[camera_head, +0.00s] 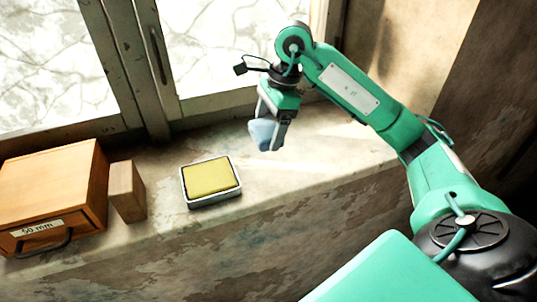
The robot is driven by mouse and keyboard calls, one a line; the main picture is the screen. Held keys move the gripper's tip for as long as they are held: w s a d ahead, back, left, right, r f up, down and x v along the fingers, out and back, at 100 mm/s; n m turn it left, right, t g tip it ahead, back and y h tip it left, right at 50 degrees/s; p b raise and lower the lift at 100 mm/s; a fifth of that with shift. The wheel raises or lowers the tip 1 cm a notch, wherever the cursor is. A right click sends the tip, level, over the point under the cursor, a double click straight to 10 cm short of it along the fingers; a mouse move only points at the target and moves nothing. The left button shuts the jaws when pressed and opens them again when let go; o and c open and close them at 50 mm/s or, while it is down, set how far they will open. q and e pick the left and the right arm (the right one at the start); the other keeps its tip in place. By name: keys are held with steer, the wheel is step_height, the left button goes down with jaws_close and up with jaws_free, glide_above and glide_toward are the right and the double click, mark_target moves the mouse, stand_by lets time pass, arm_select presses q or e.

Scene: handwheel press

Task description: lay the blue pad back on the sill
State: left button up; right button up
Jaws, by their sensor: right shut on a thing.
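The blue pad (262,134) is a pale blue block in my right gripper (270,125). My right gripper points down and is shut on it. The pad appears to be above the stone sill (330,138), to the right of the metal tray; the exact gap below it is hard to tell. The gripper's fingers hide part of the pad. My left gripper is not in view.
A metal tray (217,202) with a yellow pad (210,177) in it sits on the sill. A wooden block (127,192) and a wooden drawer box (50,195) labelled 50 mm stand at the left. The window frame (150,70) is behind. The sill's right part is clear.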

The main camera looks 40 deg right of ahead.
mark_target(265, 170)
step_height(265, 170, down, 10)
steer(key=p, duration=0.2)
steer(key=shift+r+p, duration=0.1)
steer(key=shift+p, duration=0.25)
steer(key=shift+f, duration=0.2)
steer(key=o, duration=0.9)
steer(key=shift+r, duration=0.15)
